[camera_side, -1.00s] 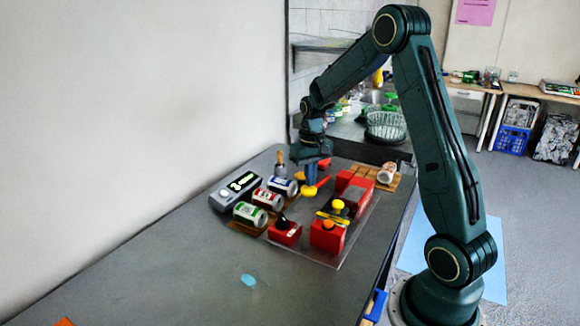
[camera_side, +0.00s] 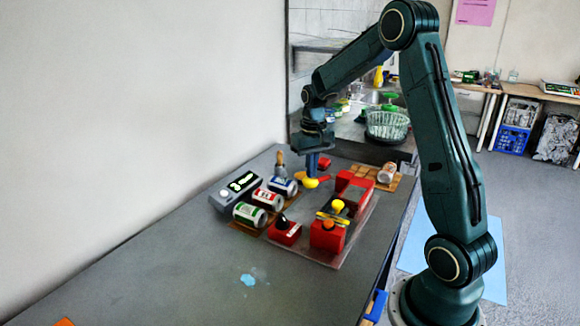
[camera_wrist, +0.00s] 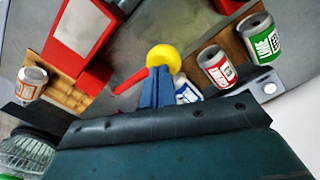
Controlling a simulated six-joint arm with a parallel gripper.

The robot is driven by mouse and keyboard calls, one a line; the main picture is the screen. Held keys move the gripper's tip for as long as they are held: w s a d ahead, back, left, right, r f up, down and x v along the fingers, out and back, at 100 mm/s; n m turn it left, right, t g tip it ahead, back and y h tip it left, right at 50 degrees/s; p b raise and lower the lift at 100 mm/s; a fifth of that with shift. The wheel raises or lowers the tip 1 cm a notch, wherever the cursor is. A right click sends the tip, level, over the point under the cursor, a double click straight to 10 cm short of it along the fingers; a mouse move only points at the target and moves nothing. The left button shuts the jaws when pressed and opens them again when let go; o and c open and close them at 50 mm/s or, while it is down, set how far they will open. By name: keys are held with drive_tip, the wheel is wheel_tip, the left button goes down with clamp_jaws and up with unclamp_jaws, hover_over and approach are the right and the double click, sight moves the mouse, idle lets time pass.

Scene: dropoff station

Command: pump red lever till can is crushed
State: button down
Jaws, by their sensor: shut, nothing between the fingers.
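The red lever (camera_side: 325,178) ends in a yellow knob (camera_side: 310,183); both also show in the wrist view, the lever (camera_wrist: 130,81) and the round knob (camera_wrist: 163,56). My gripper (camera_side: 312,173) is shut and empty, its blue fingertips at the knob, on its upper side in the side view. The knob is not between the fingers; I cannot tell whether they touch it. Red machine blocks (camera_side: 353,186) stand beside the lever.
A black-handled red box (camera_side: 284,233) and another red block (camera_side: 327,238) stand in front, near a second yellow knob (camera_side: 337,206). The table's front left is mostly clear.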

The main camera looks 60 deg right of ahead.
sight(310, 184)
drive_tip(key=shift+a+f, duration=0.2)
drive_tip(key=shift+f, duration=0.4)
drive_tip(key=shift+a+f, duration=0.15)
drive_tip(key=shift+f, duration=0.65)
drive_tip(key=shift+a+f, duration=0.1)
drive_tip(key=shift+f, duration=1.1)
drive_tip(key=shift+r, duration=0.1)
